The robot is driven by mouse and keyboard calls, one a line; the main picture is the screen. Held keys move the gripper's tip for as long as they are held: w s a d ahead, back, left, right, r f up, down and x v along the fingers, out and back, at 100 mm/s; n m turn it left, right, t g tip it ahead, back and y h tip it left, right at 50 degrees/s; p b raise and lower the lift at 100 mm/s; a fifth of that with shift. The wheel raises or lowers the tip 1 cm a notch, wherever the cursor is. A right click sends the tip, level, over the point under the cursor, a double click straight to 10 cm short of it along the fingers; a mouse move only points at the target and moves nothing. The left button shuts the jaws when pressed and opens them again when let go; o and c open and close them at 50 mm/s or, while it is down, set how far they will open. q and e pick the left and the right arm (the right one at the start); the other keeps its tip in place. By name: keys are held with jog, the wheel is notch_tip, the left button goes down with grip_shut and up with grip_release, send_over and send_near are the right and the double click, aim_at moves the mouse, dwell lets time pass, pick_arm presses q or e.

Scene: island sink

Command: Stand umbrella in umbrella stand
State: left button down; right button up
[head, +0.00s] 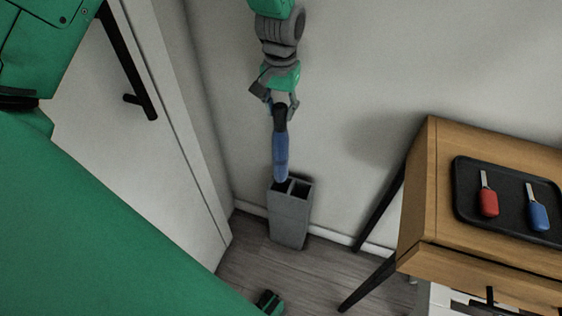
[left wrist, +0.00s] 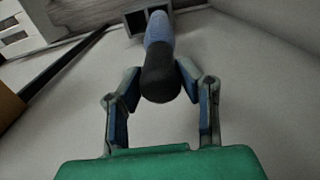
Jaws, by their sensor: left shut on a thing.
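A blue umbrella with a black handle (head: 280,155) hangs roughly upright in the head view. My left gripper (head: 281,104) is shut on its black handle. The umbrella's lower tip is at the top of the grey umbrella stand (head: 290,220), over its left compartment; I cannot tell whether the tip is inside. In the left wrist view the black handle (left wrist: 161,80) sits between the two fingers (left wrist: 160,82), and the blue part runs toward the stand's square openings (left wrist: 135,22). My right gripper is not in view.
The stand is on the wood floor by the wall. A wooden side table (head: 418,190) with dark legs is at the right, holding a black tray (head: 470,205) with a red and a blue item. A white door (head: 140,150) with a black handle is at the left.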

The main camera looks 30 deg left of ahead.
aim_at(281, 156)
pick_arm(q)
jog(key=shift+w+a+f, duration=0.1)
jog(key=shift+w+f, duration=0.25)
notch_tip(281, 156, down, 17)
jog(key=b, duration=0.5)
jog(key=shift+f, duration=0.15)
jog(key=c, duration=1.1)
grip_release()
jog(key=shift+c, duration=0.2)
